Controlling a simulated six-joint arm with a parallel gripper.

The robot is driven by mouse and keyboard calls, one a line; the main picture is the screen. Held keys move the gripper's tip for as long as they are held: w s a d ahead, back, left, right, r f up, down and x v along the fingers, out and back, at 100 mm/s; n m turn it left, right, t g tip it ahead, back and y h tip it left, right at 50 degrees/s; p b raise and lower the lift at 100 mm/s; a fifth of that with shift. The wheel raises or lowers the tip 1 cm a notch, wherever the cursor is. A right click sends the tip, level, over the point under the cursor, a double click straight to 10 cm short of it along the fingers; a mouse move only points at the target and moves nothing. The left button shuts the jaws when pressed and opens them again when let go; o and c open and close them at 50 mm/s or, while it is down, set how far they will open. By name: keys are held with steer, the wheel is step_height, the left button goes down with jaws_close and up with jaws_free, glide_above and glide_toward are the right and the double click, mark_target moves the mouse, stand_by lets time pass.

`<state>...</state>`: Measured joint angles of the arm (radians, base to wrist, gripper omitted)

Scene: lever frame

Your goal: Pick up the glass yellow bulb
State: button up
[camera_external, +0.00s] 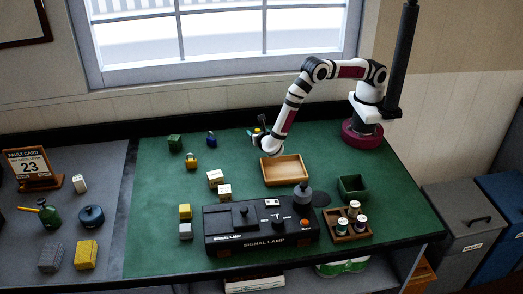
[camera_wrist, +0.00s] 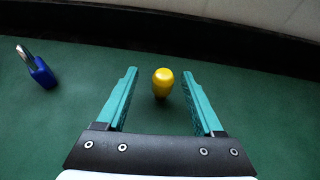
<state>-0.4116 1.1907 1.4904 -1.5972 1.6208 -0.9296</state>
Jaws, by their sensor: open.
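The yellow bulb (camera_wrist: 162,82) stands on the green mat in the wrist view, with a rounded top and a darker, narrower lower part. My gripper (camera_wrist: 163,92) is open, with one teal finger on each side of the bulb in that picture. A gap shows between the bulb and each finger, and I cannot tell how far ahead of the fingertips it is. In the external view my gripper (camera_external: 257,134) is low over the back of the mat and small. A bit of yellow, probably the bulb, shows there, partly hidden by the gripper.
A blue padlock (camera_wrist: 39,70) lies left of my gripper; it also shows in the external view (camera_external: 211,139). A wooden tray (camera_external: 285,181) sits just in front of the arm. A dark ledge (camera_wrist: 230,50) runs behind the bulb. The signal lamp box (camera_external: 260,240) is nearer the front.

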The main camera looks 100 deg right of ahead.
steer(key=x, duration=0.5)
steer(key=shift+s+a+f, duration=0.15)
steer(key=shift+s+f, duration=0.1)
steer(key=shift+f, duration=0.1)
jaws_close()
